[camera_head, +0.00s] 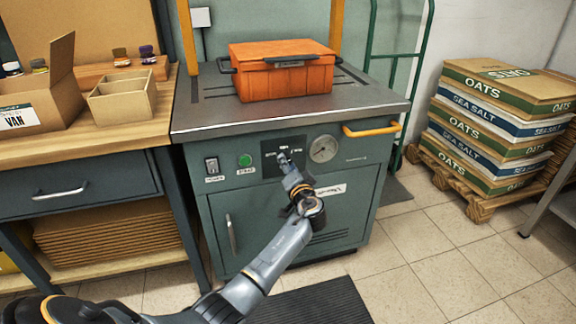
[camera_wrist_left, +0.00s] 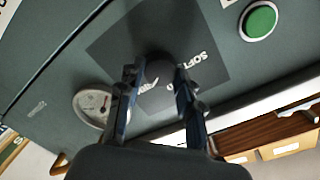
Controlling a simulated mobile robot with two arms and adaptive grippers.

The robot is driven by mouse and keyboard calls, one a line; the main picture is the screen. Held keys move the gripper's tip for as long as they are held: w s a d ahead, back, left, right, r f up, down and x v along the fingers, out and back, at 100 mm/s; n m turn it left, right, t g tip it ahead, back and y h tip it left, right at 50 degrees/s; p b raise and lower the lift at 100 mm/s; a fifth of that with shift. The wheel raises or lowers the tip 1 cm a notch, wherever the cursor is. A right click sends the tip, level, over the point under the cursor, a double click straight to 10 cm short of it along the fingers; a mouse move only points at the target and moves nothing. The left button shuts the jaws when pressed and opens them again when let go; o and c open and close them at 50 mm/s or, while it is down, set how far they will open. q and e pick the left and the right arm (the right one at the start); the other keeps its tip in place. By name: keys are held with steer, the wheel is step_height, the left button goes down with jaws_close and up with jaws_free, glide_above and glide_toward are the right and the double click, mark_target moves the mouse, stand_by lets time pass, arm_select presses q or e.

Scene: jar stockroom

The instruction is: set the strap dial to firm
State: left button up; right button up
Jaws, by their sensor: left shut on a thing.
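The strap dial (camera_wrist_left: 158,60) is a dark round knob on a black plate (camera_wrist_left: 115,45) on the front of the strapping machine. White lettering beside it in the left wrist view includes "SOFT", which appears upside down; the other words are partly covered. My left gripper (camera_head: 286,163) reaches the plate from below in the head view. In the left wrist view its two fingers (camera_wrist_left: 157,78) stand on either side of the knob and are shut on it. My right gripper is not in view.
A green button (camera_head: 245,160), a switch (camera_head: 212,166) and a round gauge (camera_head: 323,149) flank the plate. An orange crate (camera_head: 285,80) stands on the machine top (camera_head: 200,118). An orange handle (camera_head: 371,128) sticks out at the right. Stacked sacks stand further right.

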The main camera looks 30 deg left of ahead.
arm_select(q)
steer(key=o, duration=1.1)
steer(key=shift+o, duration=0.2)
steer(key=v, duration=1.2)
